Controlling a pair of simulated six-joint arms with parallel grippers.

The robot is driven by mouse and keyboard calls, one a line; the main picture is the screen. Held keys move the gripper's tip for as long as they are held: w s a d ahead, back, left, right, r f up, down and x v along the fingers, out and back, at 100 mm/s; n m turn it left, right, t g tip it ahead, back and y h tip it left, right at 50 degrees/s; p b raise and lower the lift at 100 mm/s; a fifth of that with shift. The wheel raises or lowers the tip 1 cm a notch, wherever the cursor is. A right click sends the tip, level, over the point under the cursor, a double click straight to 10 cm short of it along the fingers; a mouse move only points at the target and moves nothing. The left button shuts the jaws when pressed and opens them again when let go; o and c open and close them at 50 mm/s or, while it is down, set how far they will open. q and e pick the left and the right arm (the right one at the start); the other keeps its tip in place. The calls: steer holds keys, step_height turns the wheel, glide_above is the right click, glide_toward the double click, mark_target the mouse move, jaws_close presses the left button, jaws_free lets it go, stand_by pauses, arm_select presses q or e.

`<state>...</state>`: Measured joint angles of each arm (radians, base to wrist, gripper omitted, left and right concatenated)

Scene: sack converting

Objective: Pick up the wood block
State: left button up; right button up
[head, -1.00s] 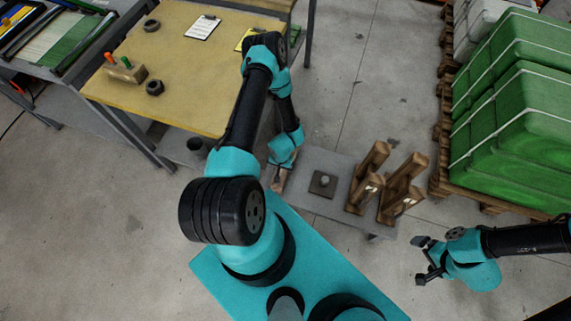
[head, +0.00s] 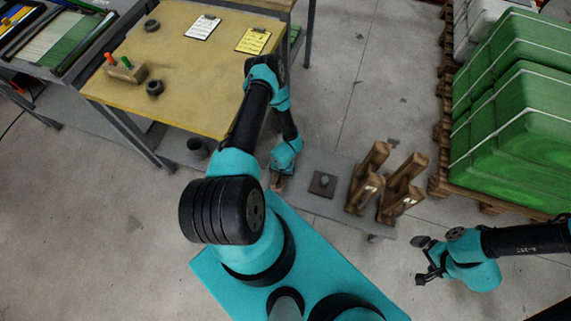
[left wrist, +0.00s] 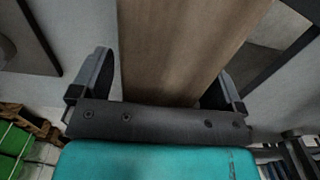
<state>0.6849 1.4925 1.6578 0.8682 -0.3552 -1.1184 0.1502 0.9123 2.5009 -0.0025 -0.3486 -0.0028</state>
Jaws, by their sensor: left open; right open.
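The wood block (left wrist: 182,45) is a long brown piece with straight grain. It fills the space between the two fingers of my left gripper (left wrist: 163,68) in the left wrist view. The fingers stand on either side of it, with a gap showing at least on the right. In the head view my left gripper (head: 278,182) is low at the left end of a grey low table, and only a little brown shows there, mostly hidden by the gripper. My right gripper (head: 424,261) is open and empty, out over the floor on the right.
The grey low table (head: 322,210) also holds a dark square plate (head: 322,184) with a knob and two wooden stands (head: 368,177). A yellow-topped workbench (head: 185,75) with clipboards is behind. Green sacks (head: 515,125) on a pallet stand at the right.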

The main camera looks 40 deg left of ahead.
arm_select(q)
steer(key=shift+f, duration=0.55)
steer(key=c, duration=1.5)
steer(key=shift+r, duration=0.1)
steer(key=shift+c, duration=0.2)
step_height(320, 180, up, 10)
steer(key=shift+f, duration=0.1)
